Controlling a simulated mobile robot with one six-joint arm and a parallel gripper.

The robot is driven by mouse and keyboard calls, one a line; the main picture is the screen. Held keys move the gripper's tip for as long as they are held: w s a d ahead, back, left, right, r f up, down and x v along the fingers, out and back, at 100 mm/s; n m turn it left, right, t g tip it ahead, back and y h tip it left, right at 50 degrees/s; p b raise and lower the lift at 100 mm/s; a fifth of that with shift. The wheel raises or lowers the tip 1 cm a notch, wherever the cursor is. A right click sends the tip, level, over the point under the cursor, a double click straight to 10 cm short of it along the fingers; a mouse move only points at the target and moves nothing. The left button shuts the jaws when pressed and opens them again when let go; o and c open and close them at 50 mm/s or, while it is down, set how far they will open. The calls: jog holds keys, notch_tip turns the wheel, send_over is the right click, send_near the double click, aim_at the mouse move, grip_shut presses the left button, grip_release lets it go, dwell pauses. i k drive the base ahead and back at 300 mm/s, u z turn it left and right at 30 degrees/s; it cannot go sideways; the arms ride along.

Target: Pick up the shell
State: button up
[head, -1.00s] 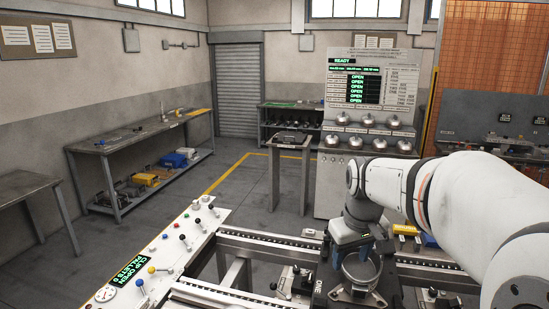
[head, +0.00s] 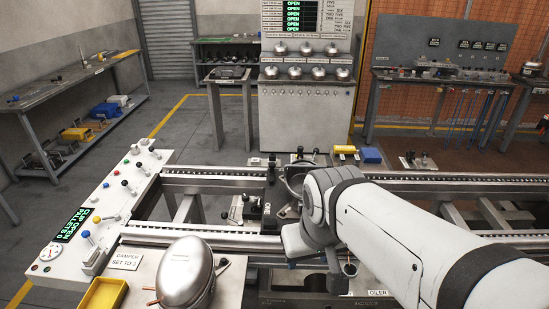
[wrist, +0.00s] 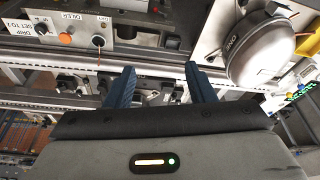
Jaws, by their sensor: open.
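A silver domed shell (head: 187,273) with short copper-coloured stubs sits on a light plate at the lower left in the head view. I cannot tell whether this is the shell meant, as similar domes stand at the back. In the wrist view the silver dome (wrist: 262,50) is at the upper right, beside and apart from my right finger. My gripper (wrist: 158,72) is open, its two blue fingers apart with nothing held between them. In the head view my gripper is over the front rail, right of the dome, its fingertips mostly hidden by my arm.
Several silver domes (head: 308,70) stand on the rack at the back. A round open part (head: 297,176) sits on the rear conveyor, partly behind my arm. The lever panel (head: 122,200) and a yellow bin (head: 101,295) are at the left.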

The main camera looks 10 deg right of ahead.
aim_at(294, 174)
jog(key=u, duration=0.7)
jog(key=k, duration=0.85)
jog(key=z, duration=0.75)
jog(key=i, duration=1)
jog(key=z, duration=0.1)
